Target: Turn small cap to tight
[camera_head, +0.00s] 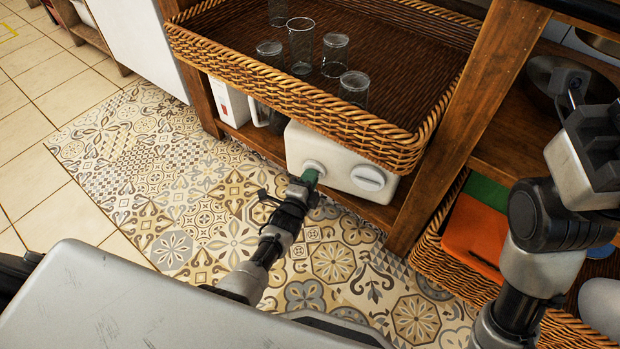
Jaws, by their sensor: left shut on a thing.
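A white container (331,151) lies on the lower shelf under a wicker tray. Its front has a small white cap (313,166) at the left and a larger round white cap (368,178) at the right. My left gripper (310,176) has green fingertips. It reaches up from below and is shut on the small cap, covering part of it. My right arm stands at the right edge, away from the container. Its gripper end is too unclear to read.
The wicker tray (290,108) with several glasses (301,45) overhangs the container. A wooden post (470,125) stands to its right. A basket (436,262) with an orange item (474,236) is further right. The patterned floor mat (170,190) is clear at the left.

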